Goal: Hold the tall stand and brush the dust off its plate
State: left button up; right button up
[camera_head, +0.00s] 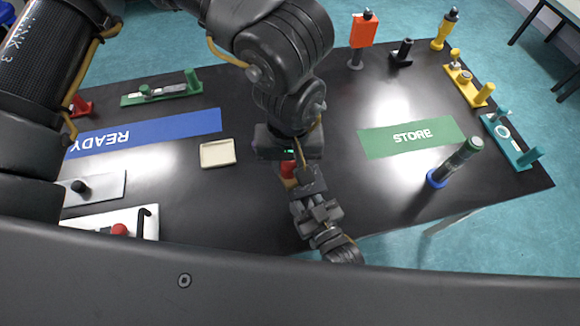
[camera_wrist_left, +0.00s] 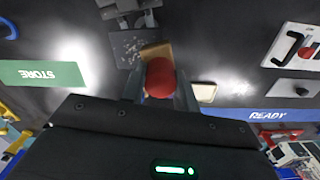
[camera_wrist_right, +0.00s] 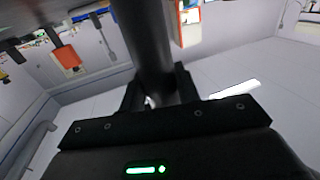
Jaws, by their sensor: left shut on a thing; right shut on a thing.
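A brush with a round red handle (camera_head: 288,168) and a tan body (camera_wrist_left: 158,52) is in my left gripper (camera_head: 287,158), which is shut on the handle. The tall stand's dark plate (camera_head: 312,180) lies close beside the brush. In the left wrist view the plate (camera_wrist_left: 130,45) shows light specks of dust; I cannot tell whether the brush touches it. My right gripper (camera_head: 316,205) reaches in from the front edge. In the right wrist view it is shut on the stand's thick dark post (camera_wrist_right: 147,40). The post is mostly hidden from the head camera.
A shallow tan tray (camera_head: 217,153) and the blue READY strip (camera_head: 150,132) lie to the left. The green STORE mat (camera_head: 411,137) and a dark cylinder with a blue base (camera_head: 455,163) are at right. An orange-tagged stand (camera_head: 363,32) is at the back.

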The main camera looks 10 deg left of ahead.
pick_arm(q)
jog(key=shift+r, duration=1.9)
jog(key=shift+f, duration=0.1)
